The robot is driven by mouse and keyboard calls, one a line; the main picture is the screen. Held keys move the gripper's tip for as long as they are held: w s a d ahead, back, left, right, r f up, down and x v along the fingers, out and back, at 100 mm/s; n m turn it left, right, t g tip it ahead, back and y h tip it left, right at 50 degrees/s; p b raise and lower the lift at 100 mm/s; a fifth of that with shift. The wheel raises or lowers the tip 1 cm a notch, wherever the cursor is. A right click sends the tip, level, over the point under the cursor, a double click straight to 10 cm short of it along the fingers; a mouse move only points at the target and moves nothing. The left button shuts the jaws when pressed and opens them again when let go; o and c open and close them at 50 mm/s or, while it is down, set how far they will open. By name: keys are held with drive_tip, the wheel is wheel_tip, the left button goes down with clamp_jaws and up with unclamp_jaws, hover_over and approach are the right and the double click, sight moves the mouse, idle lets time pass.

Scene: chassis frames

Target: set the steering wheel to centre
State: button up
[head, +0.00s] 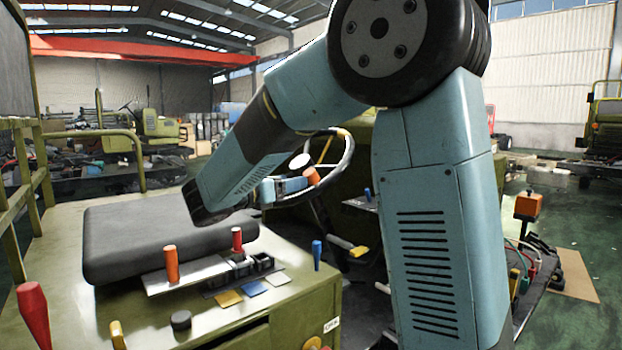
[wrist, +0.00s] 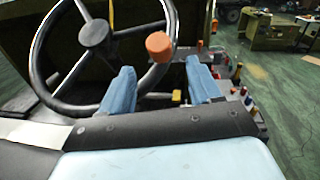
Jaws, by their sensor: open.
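The steering wheel (head: 335,175) is black and stands tilted on its column behind the seat, partly hidden by my arm. It has an orange knob (head: 313,176) on its rim and a yellow mark (head: 343,132) at the top of the rim. In the wrist view the wheel (wrist: 165,75) fills the upper left, with its round hub and spokes, and the orange knob (wrist: 159,44) is on the right side of the rim. My gripper (wrist: 160,88) has its two blue fingers spread apart. The knob appears just beyond and between them, with nothing held. I cannot tell whether a finger touches the rim.
A black seat cushion (head: 165,235) lies under my forearm. A control panel (wrist: 225,85) with small knobs lies right of the wheel.

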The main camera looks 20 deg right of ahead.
sight(312, 183)
drive_tip(key=x, duration=0.9)
drive_tip(key=shift+c, duration=0.4)
clamp_jaws()
